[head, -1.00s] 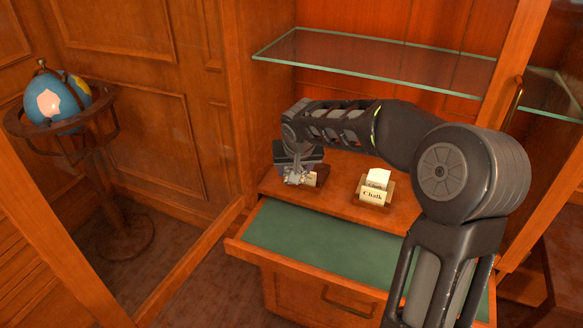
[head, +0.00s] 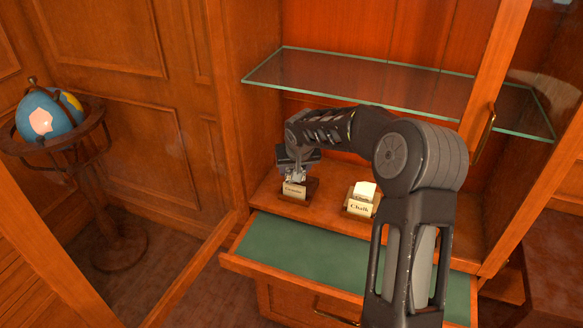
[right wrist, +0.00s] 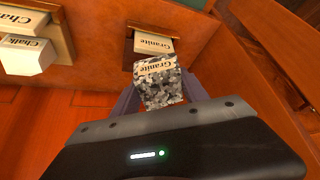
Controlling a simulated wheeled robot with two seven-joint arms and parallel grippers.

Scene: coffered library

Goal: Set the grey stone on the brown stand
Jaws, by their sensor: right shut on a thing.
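The grey speckled stone (right wrist: 160,88), with a "Granite" label on it, is between the fingers of my right gripper (right wrist: 162,98) in the right wrist view. That gripper (head: 296,172) is shut on the stone, which also shows small in the head view (head: 295,175). The brown stand (right wrist: 133,40) with a "Granite" card is just beyond the stone in the right wrist view. In the head view the stand (head: 308,194) is right below the gripper. Whether stone and stand touch cannot be told. My left gripper is not in view.
A second stand with a white block (head: 365,190) and a "Chalk" card is to the right on the same wooden surface. A glass shelf (head: 400,88) is above. An open drawer with green lining (head: 320,255) juts out below. A globe (head: 50,115) stands at left.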

